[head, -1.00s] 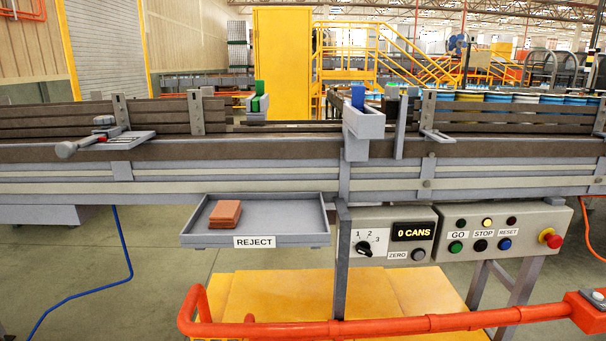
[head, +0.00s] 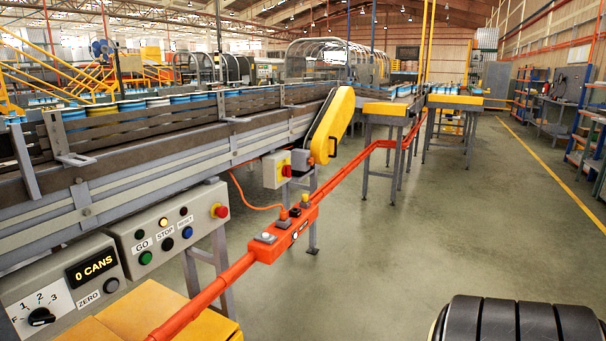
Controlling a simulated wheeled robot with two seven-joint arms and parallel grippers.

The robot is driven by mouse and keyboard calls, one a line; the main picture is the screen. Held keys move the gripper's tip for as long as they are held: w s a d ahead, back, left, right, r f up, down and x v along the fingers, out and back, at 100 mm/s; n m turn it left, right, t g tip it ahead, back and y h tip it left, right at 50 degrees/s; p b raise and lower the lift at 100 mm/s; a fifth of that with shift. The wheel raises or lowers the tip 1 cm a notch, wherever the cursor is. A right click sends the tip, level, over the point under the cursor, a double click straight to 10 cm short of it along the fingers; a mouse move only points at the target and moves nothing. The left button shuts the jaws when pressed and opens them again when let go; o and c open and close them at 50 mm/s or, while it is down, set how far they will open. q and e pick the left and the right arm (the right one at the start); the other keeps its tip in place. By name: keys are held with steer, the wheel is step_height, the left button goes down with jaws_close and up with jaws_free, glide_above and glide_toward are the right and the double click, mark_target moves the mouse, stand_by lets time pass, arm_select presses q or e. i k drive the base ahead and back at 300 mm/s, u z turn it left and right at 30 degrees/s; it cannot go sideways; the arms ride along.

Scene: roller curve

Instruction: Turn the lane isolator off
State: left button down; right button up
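An orange cable runs from near this box down to the orange rail. Neither of my grippers is in view.
An orange rail (head: 346,181) with a switch box (head: 285,236) runs in front of the conveyor (head: 140,165). The control panel (head: 165,232) and the 0 CANS counter box (head: 62,284) are at lower left. Open floor (head: 430,230) lies to the right.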

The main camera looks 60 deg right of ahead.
mark_target(287, 169)
steer(key=z, duration=2.3)
steer(key=k, duration=0.65)
steer(key=z, duration=0.65)
steer(key=i, duration=1.35)
steer(key=u, duration=0.35)
steer(key=i, duration=1.95)
steer(key=u, duration=1.85)
steer(key=i, duration=1.05)
steer(key=u, duration=0.85)
